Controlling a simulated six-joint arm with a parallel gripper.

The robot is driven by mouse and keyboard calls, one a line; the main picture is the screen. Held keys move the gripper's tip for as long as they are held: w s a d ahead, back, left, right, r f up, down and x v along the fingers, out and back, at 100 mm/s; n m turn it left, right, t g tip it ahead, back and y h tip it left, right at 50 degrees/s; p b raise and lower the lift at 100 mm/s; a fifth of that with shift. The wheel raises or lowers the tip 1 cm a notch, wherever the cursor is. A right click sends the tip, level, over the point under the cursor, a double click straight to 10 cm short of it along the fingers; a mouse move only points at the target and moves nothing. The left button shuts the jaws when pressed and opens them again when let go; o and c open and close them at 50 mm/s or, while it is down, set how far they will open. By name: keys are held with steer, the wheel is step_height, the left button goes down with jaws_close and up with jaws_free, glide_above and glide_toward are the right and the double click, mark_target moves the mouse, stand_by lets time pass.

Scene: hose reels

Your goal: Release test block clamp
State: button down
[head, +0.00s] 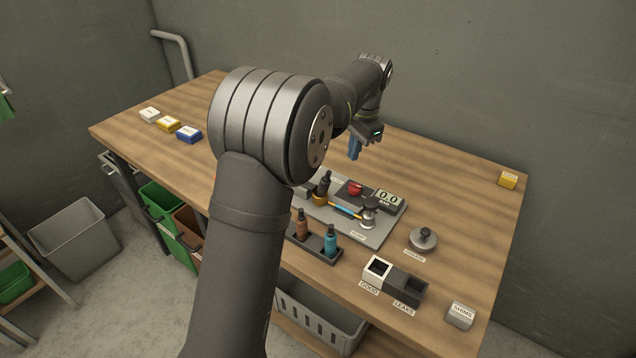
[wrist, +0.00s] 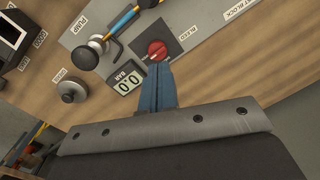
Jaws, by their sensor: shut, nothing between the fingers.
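My gripper (head: 354,148) is above the back of the grey test plate (head: 378,236), its blue fingers pointing down. In the wrist view its fingers (wrist: 157,75) are together and empty, with the tips appearing just below the red bleed knob (wrist: 157,49). The knob also shows in the head view (head: 355,188), below the gripper; I see a gap between them there. A dark upright part with an orange base (head: 321,188) stands left of the knob, partly behind my arm; I cannot tell whether it is the clamp. The wrist view shows only a cut-off "BLOCK" label (wrist: 243,8).
A 0.0 bar display (head: 388,200) and a blue-handled pump (head: 345,210) are by the knob. The table's back right is mostly clear.

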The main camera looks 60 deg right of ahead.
steer(key=a+m+t+h, duration=0.2)
steer(key=a+m+t, duration=0.5)
steer(key=m, duration=0.9)
steer(key=a, duration=0.2)
steer(key=shift+w+a+m+h, duration=0.3)
steer(key=shift+a, duration=0.05)
steer(key=x, duration=1)
steer(key=shift+w+r, duration=0.15)
steer(key=shift+w, duration=1.8)
